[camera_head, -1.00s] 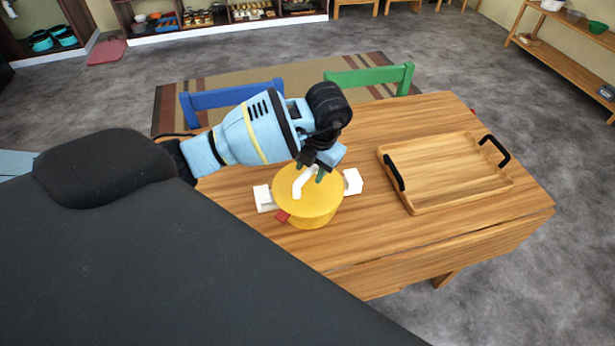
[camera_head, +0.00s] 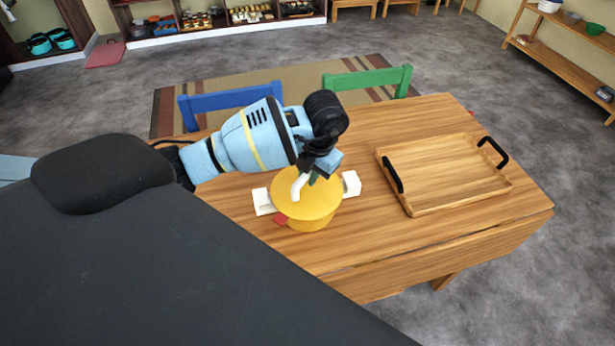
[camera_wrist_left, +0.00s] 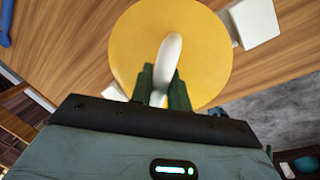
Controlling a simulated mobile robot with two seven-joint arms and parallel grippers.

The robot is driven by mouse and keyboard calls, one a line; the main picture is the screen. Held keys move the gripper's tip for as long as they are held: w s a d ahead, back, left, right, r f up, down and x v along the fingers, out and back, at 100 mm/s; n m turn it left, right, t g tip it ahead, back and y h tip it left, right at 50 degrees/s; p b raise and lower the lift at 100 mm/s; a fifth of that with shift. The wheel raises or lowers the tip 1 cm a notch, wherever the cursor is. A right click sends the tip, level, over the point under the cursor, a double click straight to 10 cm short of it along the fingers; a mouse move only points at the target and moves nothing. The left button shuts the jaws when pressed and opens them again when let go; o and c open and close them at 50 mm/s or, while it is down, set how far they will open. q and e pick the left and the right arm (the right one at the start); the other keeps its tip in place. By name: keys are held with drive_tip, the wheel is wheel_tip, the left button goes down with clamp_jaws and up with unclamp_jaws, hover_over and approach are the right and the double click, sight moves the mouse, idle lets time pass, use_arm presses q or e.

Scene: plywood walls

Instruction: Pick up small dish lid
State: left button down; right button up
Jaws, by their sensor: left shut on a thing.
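The dish lid (camera_head: 318,203) is a round yellow disc with a white handle (camera_head: 298,184) on top. It is over a yellow dish (camera_head: 310,224) with white side handles on the wooden table. The lid looks slightly raised from the dish, but the gap is hard to see. My left gripper (camera_head: 306,177) is shut on the lid's white handle from above. In the left wrist view the green fingers (camera_wrist_left: 163,82) are on both sides of the handle (camera_wrist_left: 172,52), with the lid (camera_wrist_left: 212,62) beneath. My right gripper is not in view.
A wooden tray (camera_head: 440,208) with black handles lies on the table (camera_head: 400,248) to the right. A small red thing (camera_head: 280,219) is beside the dish. A blue chair (camera_head: 228,99) and a green chair (camera_head: 366,79) stand at the far edge.

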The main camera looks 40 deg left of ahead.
use_arm(q)
drive_tip(key=shift+r, duration=0.15)
drive_tip(key=shift+r, duration=0.55)
wheel_tip(320, 180, up, 2)
drive_tip(key=shift+r, duration=0.15)
drive_tip(key=s+d+r, duration=0.1)
drive_tip(key=d, duration=1.5)
drive_tip(key=shift+s+r, duration=0.15)
drive_tip(key=shift+s, duration=0.15)
